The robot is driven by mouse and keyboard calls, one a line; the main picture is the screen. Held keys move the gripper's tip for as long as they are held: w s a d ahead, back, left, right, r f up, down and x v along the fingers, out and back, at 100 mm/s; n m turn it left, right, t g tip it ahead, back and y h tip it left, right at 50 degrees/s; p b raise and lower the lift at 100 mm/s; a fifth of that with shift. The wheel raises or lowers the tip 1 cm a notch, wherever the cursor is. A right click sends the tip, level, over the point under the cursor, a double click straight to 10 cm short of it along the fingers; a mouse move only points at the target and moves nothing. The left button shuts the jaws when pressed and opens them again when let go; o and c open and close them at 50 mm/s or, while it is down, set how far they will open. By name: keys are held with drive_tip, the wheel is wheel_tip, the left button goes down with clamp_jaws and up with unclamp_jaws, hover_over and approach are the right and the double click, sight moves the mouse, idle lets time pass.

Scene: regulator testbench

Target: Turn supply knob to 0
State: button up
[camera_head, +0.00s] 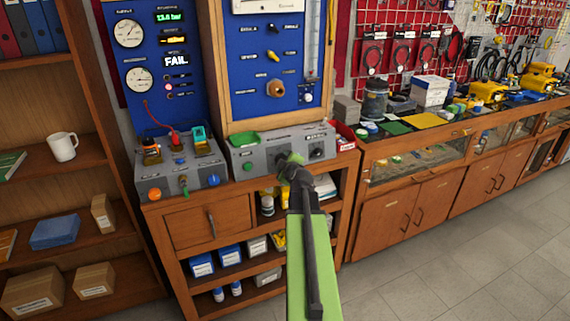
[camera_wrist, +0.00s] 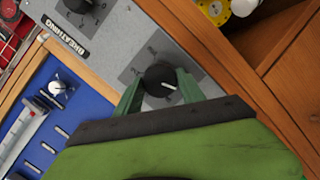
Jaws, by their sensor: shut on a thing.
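A black round knob (camera_wrist: 156,74) with a white pointer line sits on the grey panel, with a darker dial plate around it. Its label is not readable in the wrist view. My gripper (camera_wrist: 159,89) has its green fingers on either side of this knob and is shut on it. In the head view, my gripper (camera_head: 291,165) reaches the front of the grey control box (camera_head: 262,161) and mostly hides the held knob. The pointer slants toward the lower right in the wrist view; the scale figures are too small to read.
A second black knob (camera_head: 317,153) is to the right, near the BREATHING label (camera_wrist: 64,36). A green tray (camera_head: 245,138) lies on the box. A red bin (camera_head: 342,134) stands at right. Blue gauge panels rise behind.

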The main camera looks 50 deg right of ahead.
drive_tip(key=shift+f+n, duration=0.1)
drive_tip(key=shift+n, duration=0.6)
drive_tip(key=o, duration=1.4)
drive_tip(key=shift+c, duration=0.2)
